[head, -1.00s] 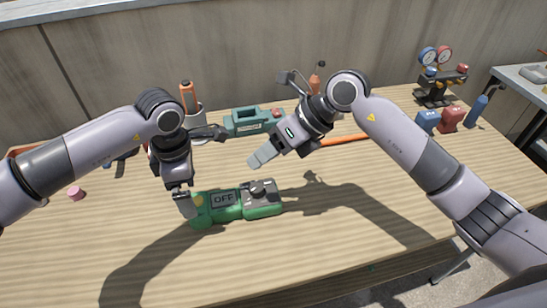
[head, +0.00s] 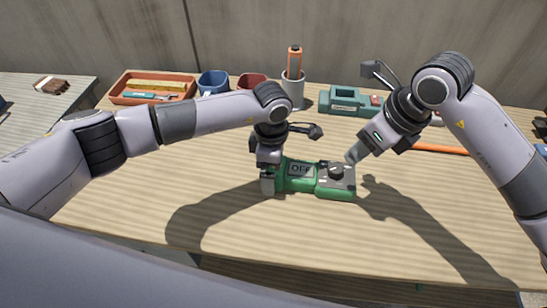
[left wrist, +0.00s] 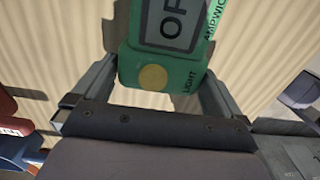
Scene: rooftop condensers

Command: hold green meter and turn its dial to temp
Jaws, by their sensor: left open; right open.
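The green meter (head: 300,187) lies flat on the table, its screen (head: 300,170) reading OFF. Its dark dial (head: 337,169) sits on a grey panel at the right end. My left gripper (head: 268,184) is open at the meter's left end. In the left wrist view its fingers stand on either side of the green body (left wrist: 160,72), near a yellow round button (left wrist: 153,77) and the word LIGHT; the dial is outside that view. My right gripper (head: 355,154) is open and empty, just above and right of the dial, with its fingers seen nearly edge-on.
Behind the meter are an orange tray (head: 120,98), a blue cup (head: 213,80), a red container (head: 250,80), a grey holder with an orange-handled tool (head: 294,62) and a teal device (head: 350,101). The table's front is clear. A side table (head: 50,105) stands at left.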

